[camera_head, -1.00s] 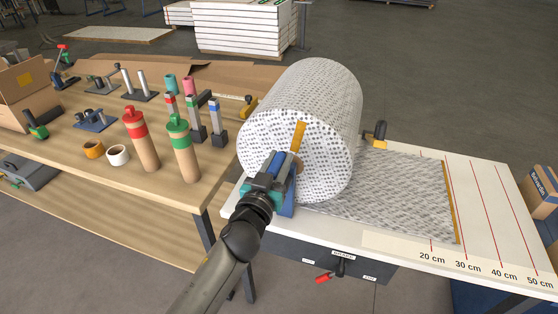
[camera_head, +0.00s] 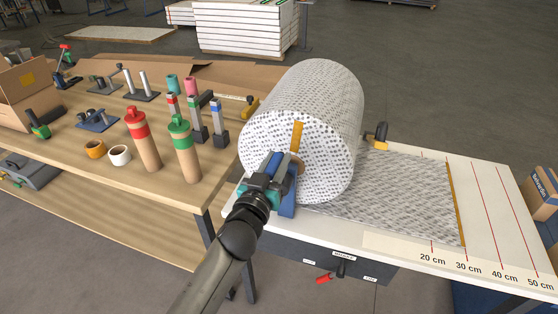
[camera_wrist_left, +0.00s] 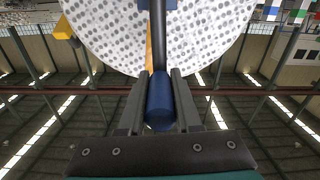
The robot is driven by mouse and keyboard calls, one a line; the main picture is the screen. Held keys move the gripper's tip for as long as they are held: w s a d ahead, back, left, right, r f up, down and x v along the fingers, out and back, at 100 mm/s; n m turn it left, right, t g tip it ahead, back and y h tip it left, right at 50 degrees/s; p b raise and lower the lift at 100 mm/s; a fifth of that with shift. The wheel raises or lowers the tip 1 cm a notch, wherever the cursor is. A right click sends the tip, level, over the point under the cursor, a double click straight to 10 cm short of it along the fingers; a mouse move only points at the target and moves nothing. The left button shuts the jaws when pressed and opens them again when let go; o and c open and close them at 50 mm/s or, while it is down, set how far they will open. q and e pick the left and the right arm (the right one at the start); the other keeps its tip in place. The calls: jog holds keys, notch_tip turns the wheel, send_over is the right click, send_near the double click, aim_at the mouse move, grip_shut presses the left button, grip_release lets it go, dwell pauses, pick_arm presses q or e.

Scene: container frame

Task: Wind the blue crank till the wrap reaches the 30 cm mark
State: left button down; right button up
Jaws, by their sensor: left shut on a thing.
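My left gripper (camera_head: 278,172) is shut on the blue crank handle at the near end of the large roll (camera_head: 310,100). In the left wrist view the blue crank grip (camera_wrist_left: 160,100) sits between the two fingers, on a dark rod. The grey patterned wrap (camera_head: 400,190) runs from the roll to the right across the white table. The 40 cm and 50 cm lines are bare. My right gripper is not in view.
A wooden bench (camera_head: 190,195) at left holds a red-topped tube (camera_head: 143,140), a green-topped tube (camera_head: 184,150), tape rolls and clamps. A red-handled lever (camera_head: 325,278) is under the white table's (camera_head: 505,185) front edge. A yellow-and-black part (camera_head: 378,132) stands behind the wrap.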

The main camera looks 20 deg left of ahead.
pick_arm(q)
jog(key=c, duration=0.6)
grip_release()
jog(key=s+b, duration=0.1)
jog(key=s, duration=1.4)
jog(key=shift+a, duration=0.3)
jog(key=shift+s, duration=0.1)
